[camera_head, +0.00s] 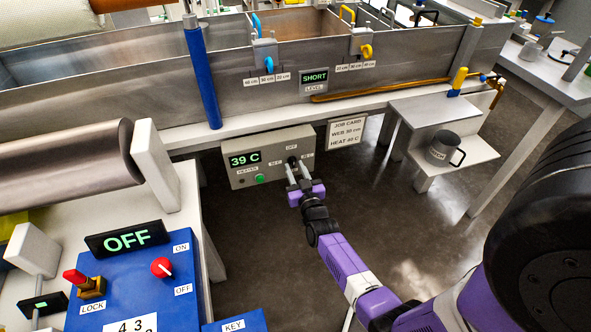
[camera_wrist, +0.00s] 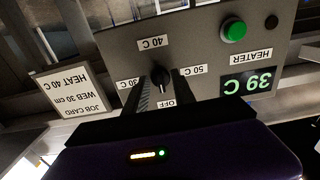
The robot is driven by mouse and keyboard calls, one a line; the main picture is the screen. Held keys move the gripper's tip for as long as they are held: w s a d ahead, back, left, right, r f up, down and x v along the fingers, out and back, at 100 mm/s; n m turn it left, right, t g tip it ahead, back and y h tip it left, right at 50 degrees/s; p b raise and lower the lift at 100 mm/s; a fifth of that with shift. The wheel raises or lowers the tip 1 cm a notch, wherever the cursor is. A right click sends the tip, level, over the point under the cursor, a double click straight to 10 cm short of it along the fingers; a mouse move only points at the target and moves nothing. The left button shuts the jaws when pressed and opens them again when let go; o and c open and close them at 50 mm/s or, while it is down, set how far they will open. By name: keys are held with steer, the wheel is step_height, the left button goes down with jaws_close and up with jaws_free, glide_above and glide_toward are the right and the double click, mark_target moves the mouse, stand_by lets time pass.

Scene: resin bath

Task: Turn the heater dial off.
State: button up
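The heater box (camera_head: 240,158) hangs below the bath's ledge. Its display reads 39 C and its green button looks bright. The black heater dial (camera_head: 292,161) is at the box's right side, and it also shows in the wrist view (camera_wrist: 162,80), where the picture is upside down. Labels 30 C, 40 C, 50 C and OFF surround it. My gripper (camera_head: 297,172) is open in front of the box, with one finger on each side of the dial. I cannot tell whether the fingertips touch it.
A job card (camera_head: 347,132) reading web 30 cm, heat 40 C hangs right of the box. A grey step stand (camera_head: 450,150) with a mug (camera_head: 441,149) stands farther right. A blue control panel (camera_head: 130,285) with an OFF display and red knob is at lower left.

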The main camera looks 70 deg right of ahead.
steer(key=p+v, duration=0.1)
steer(key=v, duration=0.6)
steer(key=shift+s+a+p, duration=0.25)
steer(key=shift+s+p, duration=0.05)
stand_by(0.4)
steer(key=s+a+r+n+t+y, duration=0.1)
steer(key=a+r+n+t+y, duration=0.15)
steer(key=a+r, duration=0.5)
steer(key=s+a+r+n+t+y, duration=0.2)
steer(key=a+r+y, duration=0.2)
steer(key=a, duration=0.7)
steer(key=s+a+r+n+y+p, duration=0.1)
steer(key=s+a+r+n+y, duration=0.1)
steer(key=s+a+r, duration=0.3)
steer(key=s+a+r+n+g+y, duration=0.1)
steer(key=s+a+r+n+y, duration=0.2)
steer(key=s+a, duration=0.6)
steer(key=shift+a+r+y+p, duration=0.35)
steer(key=shift+a+r+y, duration=0.8)
steer(key=shift+a+r, duration=0.55)
